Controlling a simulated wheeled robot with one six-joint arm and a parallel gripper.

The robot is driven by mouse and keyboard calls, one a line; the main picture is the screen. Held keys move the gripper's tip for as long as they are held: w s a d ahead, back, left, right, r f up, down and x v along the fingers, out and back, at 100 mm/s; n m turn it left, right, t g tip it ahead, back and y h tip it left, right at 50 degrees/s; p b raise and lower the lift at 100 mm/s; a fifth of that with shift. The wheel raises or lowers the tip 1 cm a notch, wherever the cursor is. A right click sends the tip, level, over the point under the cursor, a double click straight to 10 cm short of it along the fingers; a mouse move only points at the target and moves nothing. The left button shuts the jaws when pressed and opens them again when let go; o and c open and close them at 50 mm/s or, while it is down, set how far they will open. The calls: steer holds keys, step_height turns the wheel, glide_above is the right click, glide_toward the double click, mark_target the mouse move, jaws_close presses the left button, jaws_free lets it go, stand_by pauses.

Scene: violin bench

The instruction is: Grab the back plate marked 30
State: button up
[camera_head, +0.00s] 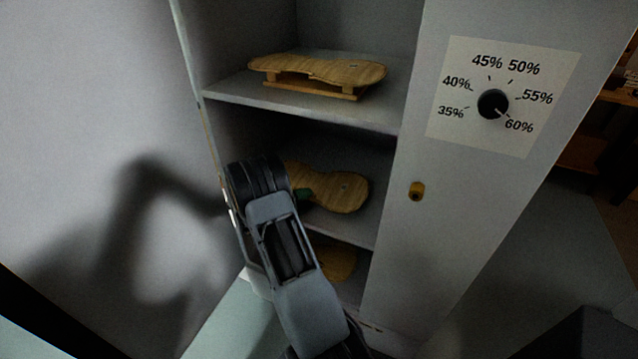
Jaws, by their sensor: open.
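Three wooden back plates lie in an open cabinet. The top plate (330,70) rests on a small wooden stand on the upper shelf. The middle plate (345,190) lies on the shelf below, its left part behind my arm. The lowest plate (338,263) shows only partly beside my arm. I cannot read a number on any of them. My arm reaches into the cabinet's left side. My gripper (304,196) is mostly hidden behind my arm; a small dark green part, seemingly of it, shows at the middle plate's left. It is open; I cannot tell whether it touches the plate.
The upper shelf (300,108) has a front edge above my arm. A pale wall stands at left.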

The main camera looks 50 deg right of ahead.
mark_target(317, 194)
steer(key=shift+r+x, duration=0.2)
steer(key=shift+x, duration=2.35)
steer(key=shift+w, duration=0.1)
steer(key=shift+c, duration=0.3)
jaws_close()
